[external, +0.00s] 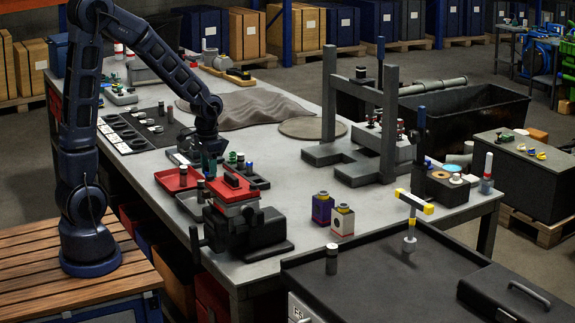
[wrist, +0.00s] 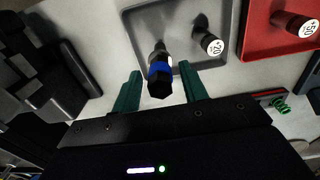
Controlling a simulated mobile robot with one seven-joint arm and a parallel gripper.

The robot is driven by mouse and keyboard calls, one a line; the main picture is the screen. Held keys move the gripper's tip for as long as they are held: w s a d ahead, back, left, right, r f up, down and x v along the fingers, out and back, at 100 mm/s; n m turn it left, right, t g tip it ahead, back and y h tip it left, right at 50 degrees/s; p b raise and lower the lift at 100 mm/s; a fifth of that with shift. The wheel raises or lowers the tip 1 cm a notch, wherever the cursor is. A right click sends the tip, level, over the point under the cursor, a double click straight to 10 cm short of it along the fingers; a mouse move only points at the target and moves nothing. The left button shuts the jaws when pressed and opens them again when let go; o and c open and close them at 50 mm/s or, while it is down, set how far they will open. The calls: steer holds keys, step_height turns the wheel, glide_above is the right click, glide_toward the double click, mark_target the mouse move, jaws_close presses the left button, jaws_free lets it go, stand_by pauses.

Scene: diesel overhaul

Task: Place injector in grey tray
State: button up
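The injector (wrist: 160,78) is dark with a blue band and a black hex head towards the wrist camera. It shows between the green fingers of my gripper (wrist: 160,88), with a visible gap on each side. My gripper is open; in the external view my gripper (external: 211,168) is low over the bench, by the trays. The grey tray (wrist: 141,22) lies just beyond the injector, whose narrow end overlaps the tray's near edge in the picture. I cannot tell how high the injector is. The grey tray (external: 186,208) is partly hidden by the vise in the external view.
A dark cylinder with a "20" label (wrist: 211,44) stands in the grey tray. The red tray (external: 170,184) beside it holds another labelled cylinder (wrist: 293,25). The vise (external: 258,228) stands close by. A dark organizer (external: 262,183) with small parts lies behind.

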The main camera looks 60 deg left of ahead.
steer(key=shift+r, duration=0.1)
step_height(320, 180, up, 12)
steer(key=s+d+r+t, duration=0.2)
steer(key=s+r, duration=0.1)
steer(key=s, duration=0.7)
steer(key=s+d+r+t, duration=0.2)
steer(key=s+d+r, duration=0.1)
steer(key=s, duration=0.7)
steer(key=shift+r+t, duration=0.3)
steer(key=shift+r, duration=0.05)
